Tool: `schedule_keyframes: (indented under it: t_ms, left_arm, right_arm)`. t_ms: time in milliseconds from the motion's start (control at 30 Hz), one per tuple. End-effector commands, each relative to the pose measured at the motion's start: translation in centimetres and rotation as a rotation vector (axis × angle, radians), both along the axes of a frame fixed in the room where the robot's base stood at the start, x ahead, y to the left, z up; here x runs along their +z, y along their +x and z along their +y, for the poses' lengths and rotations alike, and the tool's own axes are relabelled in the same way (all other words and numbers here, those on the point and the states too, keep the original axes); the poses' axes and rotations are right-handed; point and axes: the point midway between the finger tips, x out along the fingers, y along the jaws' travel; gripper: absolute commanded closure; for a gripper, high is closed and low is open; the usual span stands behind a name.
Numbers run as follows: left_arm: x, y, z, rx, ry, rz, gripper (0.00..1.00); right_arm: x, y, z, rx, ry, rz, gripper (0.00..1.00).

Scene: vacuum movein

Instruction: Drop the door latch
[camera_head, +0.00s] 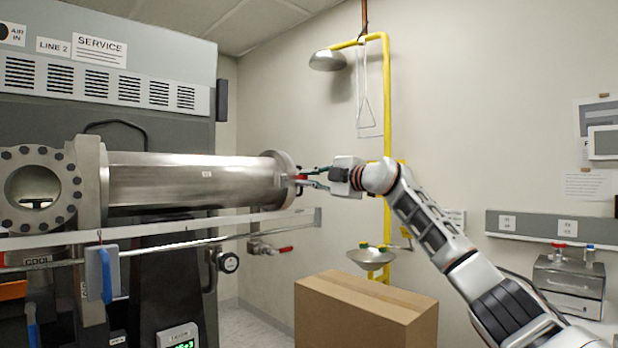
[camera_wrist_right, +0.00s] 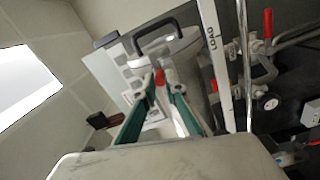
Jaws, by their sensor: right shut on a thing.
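The steel vacuum chamber (camera_head: 190,181) lies level, with its round end flange (camera_head: 287,180) facing right. A small red latch handle (camera_head: 300,177) sits at this end, and it shows red in the right wrist view (camera_wrist_right: 160,78). My right gripper (camera_head: 306,177) reaches in from the right and is shut on the red handle. Its two green-edged fingers (camera_wrist_right: 168,88) lie on either side of the red part in the wrist view. The fingers hide much of the latch, and its exact position is hard to tell. My left gripper is not in view.
A white rail (camera_head: 160,224) runs below the chamber. A red-handled valve (camera_head: 285,249) is under its right end. A cardboard box (camera_head: 365,312) stands below my right arm. A yellow safety shower pipe (camera_head: 387,100) rises behind the gripper. Open air lies above my arm.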

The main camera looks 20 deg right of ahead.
Motion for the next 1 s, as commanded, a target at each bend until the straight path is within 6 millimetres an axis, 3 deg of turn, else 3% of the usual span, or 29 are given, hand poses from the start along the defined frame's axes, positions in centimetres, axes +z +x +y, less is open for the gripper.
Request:
schedule_keyframes:
  t_ms: [733,767,800,1000]
  left_arm:
    - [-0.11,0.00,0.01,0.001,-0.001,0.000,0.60]
    - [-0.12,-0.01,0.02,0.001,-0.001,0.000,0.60]
    - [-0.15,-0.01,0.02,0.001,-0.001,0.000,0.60]
    - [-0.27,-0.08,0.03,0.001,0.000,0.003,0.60]
  right_arm:
    - [-1.07,0.15,0.04,0.001,0.077,0.042,1.00]
    - [-1.09,0.16,0.04,0.001,0.077,0.042,0.81]
    - [-1.10,0.16,0.04,0.001,0.077,0.042,0.72]
    - [-0.74,0.08,0.02,0.001,0.077,0.036,0.72]
